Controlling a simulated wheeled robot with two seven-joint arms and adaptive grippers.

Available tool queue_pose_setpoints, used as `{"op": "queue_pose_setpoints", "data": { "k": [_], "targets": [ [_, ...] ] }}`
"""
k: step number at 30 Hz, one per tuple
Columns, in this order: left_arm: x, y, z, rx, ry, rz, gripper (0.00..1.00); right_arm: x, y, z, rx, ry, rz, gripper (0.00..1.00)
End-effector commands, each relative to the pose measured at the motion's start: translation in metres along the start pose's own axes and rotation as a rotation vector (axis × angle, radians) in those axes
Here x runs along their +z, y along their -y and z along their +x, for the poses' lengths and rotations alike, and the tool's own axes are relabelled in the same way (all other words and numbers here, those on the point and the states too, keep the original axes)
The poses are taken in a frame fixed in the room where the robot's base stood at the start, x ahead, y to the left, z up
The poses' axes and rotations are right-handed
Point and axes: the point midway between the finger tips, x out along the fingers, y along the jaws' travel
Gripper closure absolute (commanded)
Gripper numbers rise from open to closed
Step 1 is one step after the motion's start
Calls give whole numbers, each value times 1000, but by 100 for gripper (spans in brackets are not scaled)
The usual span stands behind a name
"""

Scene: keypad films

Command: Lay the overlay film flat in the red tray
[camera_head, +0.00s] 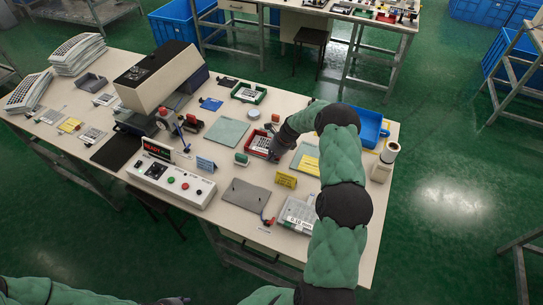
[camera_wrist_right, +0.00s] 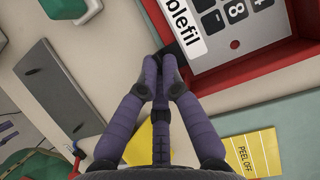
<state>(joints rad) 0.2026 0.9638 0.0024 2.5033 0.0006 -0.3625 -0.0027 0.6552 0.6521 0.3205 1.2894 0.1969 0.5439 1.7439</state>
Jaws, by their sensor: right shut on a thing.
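The red tray (camera_head: 250,150) stands on the workbench, and its red rim also shows in the wrist view (camera_wrist_right: 265,107). The overlay film (camera_head: 262,143) is at the tray. In the wrist view the film (camera_wrist_right: 215,65) shows grey with dark number keys and a white label, within the tray's walls; I cannot tell whether it lies fully flat. My right gripper (camera_wrist_right: 162,62) is shut at the film's dark corner, by the tray's wall. In the head view this gripper (camera_head: 277,152) is at the tray's right side. My left arm shows only at the bottom edge; its jaws are not clear.
A green tray (camera_head: 248,93) stands behind, and a blue bin (camera_head: 372,127) is at the right. A yellow "PEEL OFF" sheet (camera_wrist_right: 252,150) lies near the red tray. A control box (camera_head: 170,183), a grey pad (camera_head: 246,196) and a clear box (camera_head: 297,214) are in front.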

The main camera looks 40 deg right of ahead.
Motion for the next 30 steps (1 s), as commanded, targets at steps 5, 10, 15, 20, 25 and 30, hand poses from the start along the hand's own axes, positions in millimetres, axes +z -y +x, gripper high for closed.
{"op": "queue_pose_setpoints", "data": {
  "k": [5, 10, 15, 20, 25, 30],
  "targets": [
    [0, 0, 0, 0, 0, 0, 60, 0, 0, 0, 0, 0, 0, 66],
    [0, 0, 0, 0, 0, 0, 60, 0, 0, 0, 0, 0, 0, 66],
    [0, 0, 0, 0, 0, 0, 60, 0, 0, -1, -1, 0, 0, 66],
    [0, 0, 0, 0, 0, 0, 60, 0, 1, -14, -3, 0, 0, 66],
    [0, 0, 0, 0, 0, 0, 60, 0, 1, -45, -4, 1, 0, 66],
    [0, 0, 0, 0, 0, 0, 60, 0, 1, -79, -3, 1, 0, 66]
  ]
}}
